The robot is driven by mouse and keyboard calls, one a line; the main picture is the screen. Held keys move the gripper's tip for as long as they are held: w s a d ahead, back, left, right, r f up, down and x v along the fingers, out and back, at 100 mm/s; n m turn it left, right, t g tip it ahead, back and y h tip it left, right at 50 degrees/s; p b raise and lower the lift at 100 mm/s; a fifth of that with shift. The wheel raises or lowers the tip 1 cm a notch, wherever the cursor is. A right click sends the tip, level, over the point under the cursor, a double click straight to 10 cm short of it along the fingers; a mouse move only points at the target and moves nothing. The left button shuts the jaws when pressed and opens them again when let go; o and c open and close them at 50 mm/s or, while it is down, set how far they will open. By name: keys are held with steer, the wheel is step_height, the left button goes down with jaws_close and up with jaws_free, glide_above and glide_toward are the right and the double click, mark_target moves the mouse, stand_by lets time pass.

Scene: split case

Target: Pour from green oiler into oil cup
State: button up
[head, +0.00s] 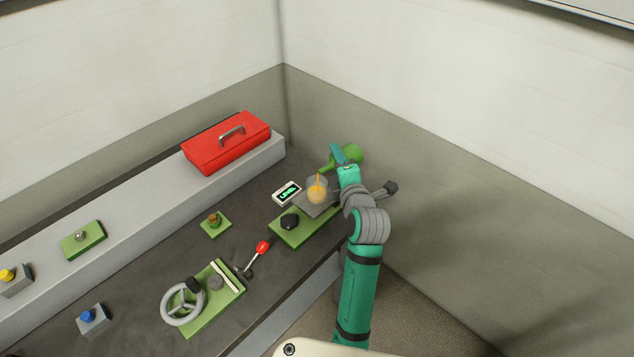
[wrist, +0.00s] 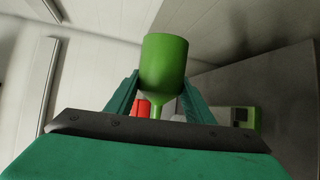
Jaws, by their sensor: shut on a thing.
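The green oiler (head: 349,155) is held by my gripper (head: 340,157), which is shut on it. It is tilted, with its spout pointing down to the left. In the wrist view the oiler (wrist: 165,62) sits between the two teal fingers (wrist: 158,92). The oil cup (head: 317,189) is clear and holds orange-yellow liquid. It stands on a grey plate on a green base, below and left of the oiler. A thin orange stream (head: 318,177) runs down into the cup under the spout.
A white display (head: 286,193) with green characters stands left of the cup. A red toolbox (head: 228,142) lies on the grey ledge. A red-tipped lever (head: 262,247) and a grey handwheel (head: 183,304) are nearer. The walls are close behind.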

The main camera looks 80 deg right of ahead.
steer(key=shift+w+a+r+n+h, duration=0.1)
steer(key=shift+w+r+n+h, duration=0.15)
steer(key=shift+r+n+h, duration=0.2)
stand_by(0.9)
steer(key=shift+s, duration=0.25)
steer(key=shift+w+a+r+n+h, duration=0.1)
steer(key=shift+w+r+n+h, duration=0.15)
steer(key=shift+n, duration=0.3)
steer(key=shift+w+a+r+n+h, duration=0.1)
steer(key=shift+r+n+h, duration=0.15)
steer(key=shift+n, duration=0.25)
stand_by(1.3)
steer(key=shift+s+d+r, duration=0.1)
steer(key=shift+s, duration=0.1)
steer(key=shift+w, duration=0.1)
stand_by(0.3)
